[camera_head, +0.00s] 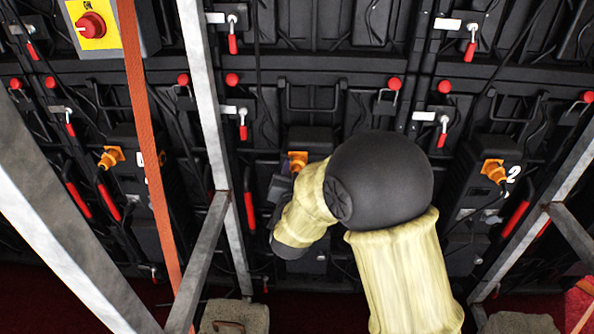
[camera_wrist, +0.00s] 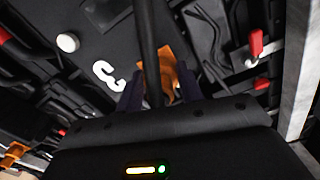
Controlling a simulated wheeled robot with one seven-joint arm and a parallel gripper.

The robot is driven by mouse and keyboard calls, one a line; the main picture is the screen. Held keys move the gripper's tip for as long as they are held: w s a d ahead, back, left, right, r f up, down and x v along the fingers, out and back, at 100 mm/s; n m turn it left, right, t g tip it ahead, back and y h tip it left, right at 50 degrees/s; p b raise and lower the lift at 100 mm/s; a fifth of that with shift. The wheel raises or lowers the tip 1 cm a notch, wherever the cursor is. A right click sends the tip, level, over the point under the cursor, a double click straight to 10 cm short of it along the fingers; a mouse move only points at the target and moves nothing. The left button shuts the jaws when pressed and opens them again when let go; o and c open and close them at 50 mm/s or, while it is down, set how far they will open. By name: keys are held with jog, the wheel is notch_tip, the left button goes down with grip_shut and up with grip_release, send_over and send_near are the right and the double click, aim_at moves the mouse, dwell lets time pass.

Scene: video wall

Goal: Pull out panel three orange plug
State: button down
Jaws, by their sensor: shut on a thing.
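The panel three orange plug (camera_wrist: 168,70) shows in the wrist view beside a white number 3 (camera_wrist: 103,74) on a black panel. My gripper (camera_wrist: 160,88) has its dark fingers on both sides of the plug and is shut on it. A thick black cable (camera_wrist: 148,40) crosses in front of the plug. In the head view, the orange of the plug (camera_head: 297,158) shows just above my gripper (camera_head: 284,182), close to the panel. My arm hides the area to the right. I cannot tell whether the plug is fully seated in its socket.
Other orange plugs sit in the left panel (camera_head: 110,157) and in the right panel marked 2 (camera_head: 493,169). A grey metal post (camera_head: 212,130) and an orange strap (camera_head: 147,130) stand left of my arm. Red-handled latches (camera_head: 243,130) and loose cables surround the panels.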

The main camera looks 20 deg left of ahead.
jog(key=shift+b+v, duration=0.3)
jog(key=shift+v, duration=0.55)
jog(key=c, duration=1.3)
grip_release()
jog(key=shift+f, duration=0.15)
jog(key=shift+o, duration=0.2)
jog(key=shift+s, duration=0.1)
jog(key=b+v, duration=0.1)
jog(key=v, duration=1.4)
jog(key=shift+b, duration=0.4)
jog(key=shift+b+v, duration=1.15)
jog(key=shift+b, duration=2.3)
